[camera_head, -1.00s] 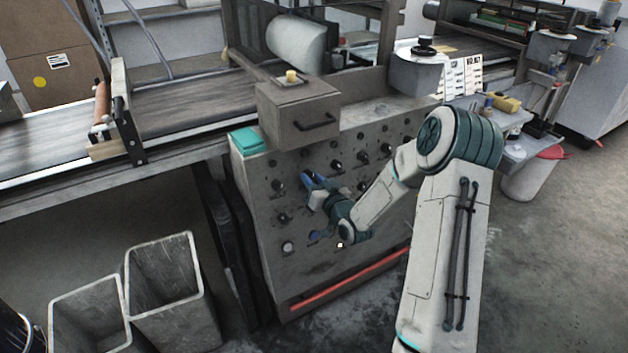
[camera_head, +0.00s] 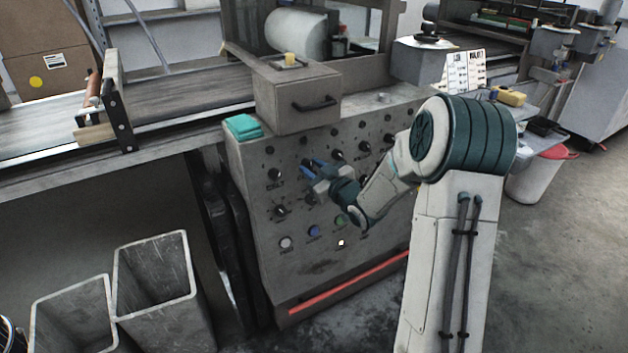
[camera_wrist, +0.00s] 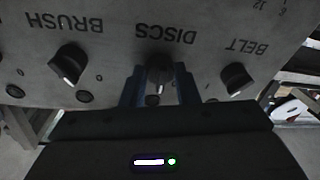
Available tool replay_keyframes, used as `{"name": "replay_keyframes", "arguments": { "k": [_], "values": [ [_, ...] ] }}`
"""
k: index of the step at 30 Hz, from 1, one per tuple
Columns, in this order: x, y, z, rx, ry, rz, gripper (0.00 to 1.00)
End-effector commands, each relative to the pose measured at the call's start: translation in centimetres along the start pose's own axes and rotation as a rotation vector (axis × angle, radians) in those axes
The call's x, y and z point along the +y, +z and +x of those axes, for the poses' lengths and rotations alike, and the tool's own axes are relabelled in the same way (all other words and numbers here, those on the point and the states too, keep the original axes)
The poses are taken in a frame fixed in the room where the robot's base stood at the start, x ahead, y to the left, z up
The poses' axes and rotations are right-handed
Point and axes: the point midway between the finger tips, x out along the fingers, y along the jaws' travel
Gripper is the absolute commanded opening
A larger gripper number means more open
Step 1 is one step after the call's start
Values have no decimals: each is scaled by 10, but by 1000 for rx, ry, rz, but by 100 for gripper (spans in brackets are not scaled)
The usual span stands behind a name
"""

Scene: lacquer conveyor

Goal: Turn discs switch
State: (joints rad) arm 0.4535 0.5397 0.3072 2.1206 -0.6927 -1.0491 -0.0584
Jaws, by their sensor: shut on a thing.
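The discs switch (camera_wrist: 159,73) is a dark rotary knob under the label DISCS, which appears upside down in the wrist view. My gripper (camera_wrist: 159,88) has its two blue fingers on either side of this knob and is shut on it. In the head view my gripper (camera_head: 311,166) is at the upper middle of the grey control panel (camera_head: 262,222), and its fingers hide the knob there. The belt switch (camera_wrist: 236,78) and the brush switch (camera_wrist: 69,63) are similar dark knobs on either side, apart from the fingers.
Several other knobs and coloured buttons, such as a blue button (camera_head: 314,231), cover the panel. A box with a handle (camera_head: 297,103) and a teal cloth (camera_head: 243,127) sit on top. A conveyor (camera_head: 180,99) runs left, with grey bins (camera_head: 160,290) on the floor below.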

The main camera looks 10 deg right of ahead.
Motion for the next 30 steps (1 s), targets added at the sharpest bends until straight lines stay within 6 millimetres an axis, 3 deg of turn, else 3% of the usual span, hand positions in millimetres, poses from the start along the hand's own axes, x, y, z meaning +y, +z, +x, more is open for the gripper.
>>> {"name": "replay_keyframes", "arguments": {
  "k": [15,30],
  "values": [
    [1,1,0,-23,-66,-390,5],
    [2,-1,0,-32,-85,-497,5]
  ]
}}
